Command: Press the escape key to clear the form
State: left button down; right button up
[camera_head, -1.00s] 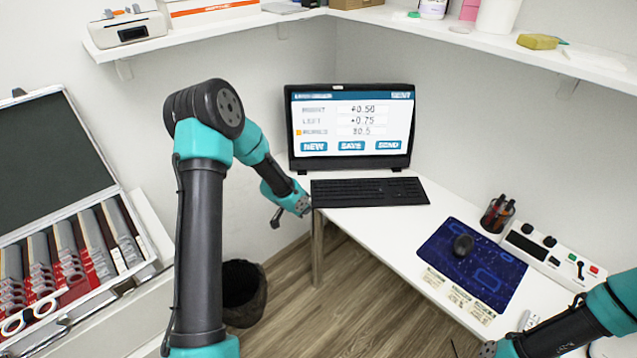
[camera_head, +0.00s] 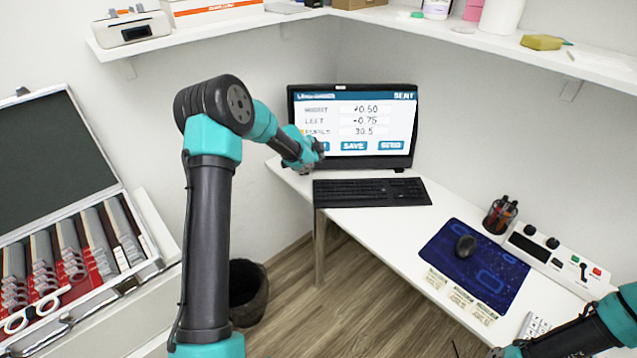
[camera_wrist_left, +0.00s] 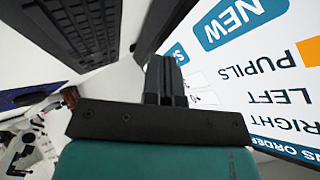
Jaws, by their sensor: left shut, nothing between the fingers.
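The black keyboard (camera_head: 371,192) lies on the white desk below the monitor; the escape key cannot be made out among its keys. My left gripper (camera_head: 319,149) is shut and empty, in front of the lower left of the monitor screen (camera_head: 358,118), above the keyboard's left end. It hides most of the NEW button. In the left wrist view my left gripper (camera_wrist_left: 165,78) has its fingers together, with the keyboard (camera_wrist_left: 65,35) at upper left and the screen (camera_wrist_left: 265,75) at right. The screen shows a form with filled values. My right gripper (camera_head: 497,352) is at the bottom edge, partly cut off.
An open lens case (camera_head: 75,255) stands at left. A dark bin (camera_head: 247,292) is on the floor.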

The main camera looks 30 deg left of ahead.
aim_at(319, 182)
pick_arm(q)
jog(key=shift+f, duration=0.1)
jog(key=shift+f, duration=4.35)
jog(key=shift+f, duration=0.1)
jog(key=shift+f, duration=0.3)
jog(key=shift+f, duration=0.5)
jog(key=shift+r, duration=0.9)
jog(key=shift+r, duration=2.55)
